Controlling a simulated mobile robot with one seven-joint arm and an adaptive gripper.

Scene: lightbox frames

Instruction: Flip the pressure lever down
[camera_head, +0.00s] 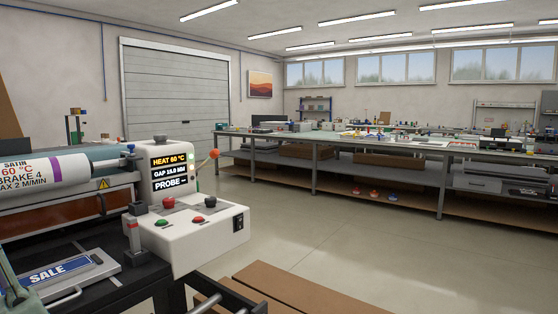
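A lever with an orange ball knob (214,154) sticks out from the right side of the laminator's white display housing (168,166). Its thin arm slants up and to the right, with the ball at the upper end. Nothing touches it in this view. The display reads HEAT 60 °C, a GAP line in mm that I read as about 18.0, and PROBE with a dash. My gripper is not in view, so I cannot see what state it is in.
Below the display, a white control box (196,242) carries green and red buttons and knobs. A roll with a printed label (45,172) lies across the machine. A SALE sign (58,270) lies in front. Brown boards (300,290) lie low at bottom centre. The floor to the right is open, before long workbenches.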

